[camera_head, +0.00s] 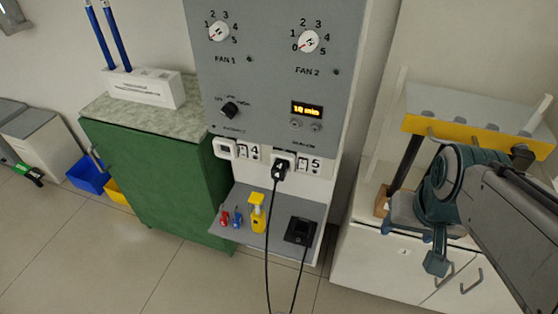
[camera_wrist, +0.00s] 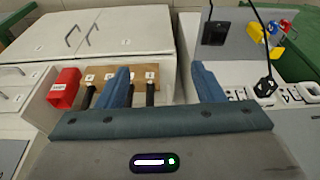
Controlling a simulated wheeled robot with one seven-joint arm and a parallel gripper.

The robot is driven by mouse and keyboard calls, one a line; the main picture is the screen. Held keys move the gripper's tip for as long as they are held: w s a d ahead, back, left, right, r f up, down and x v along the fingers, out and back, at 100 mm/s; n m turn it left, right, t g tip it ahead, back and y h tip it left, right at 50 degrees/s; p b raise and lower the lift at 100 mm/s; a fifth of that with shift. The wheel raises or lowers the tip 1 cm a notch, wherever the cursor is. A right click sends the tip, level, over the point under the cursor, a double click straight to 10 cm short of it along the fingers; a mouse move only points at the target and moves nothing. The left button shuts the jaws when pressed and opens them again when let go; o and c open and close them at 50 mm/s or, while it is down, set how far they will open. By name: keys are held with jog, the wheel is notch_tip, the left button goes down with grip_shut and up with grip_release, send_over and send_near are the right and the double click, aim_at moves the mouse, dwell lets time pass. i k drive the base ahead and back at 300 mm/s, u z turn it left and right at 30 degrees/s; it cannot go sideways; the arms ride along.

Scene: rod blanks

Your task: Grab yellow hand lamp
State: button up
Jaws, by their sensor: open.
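The yellow hand lamp (camera_head: 257,215) stands on the grey shelf (camera_head: 270,238) under the control panel, between a small blue item (camera_head: 238,217) and a black box (camera_head: 300,231). In the wrist view the lamp (camera_wrist: 256,33) is at the upper right, beyond my right finger and apart from it. My gripper (camera_head: 412,242) is open and empty, to the right of the shelf in front of the white cabinet. In the wrist view its two blue fingers (camera_wrist: 161,70) are spread wide with nothing between them.
Black cables with a plug (camera_head: 281,168) hang in front of the shelf, right of the lamp. A small red item (camera_head: 225,217) stands at the shelf's left. A green cabinet (camera_head: 165,185) is on the left.

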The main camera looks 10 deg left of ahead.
aim_at(259, 223)
jog(key=z, duration=1.95)
jog(key=k, duration=0.95)
jog(key=u, duration=1.9)
jog(key=i, duration=0.5)
jog(key=z, duration=0.05)
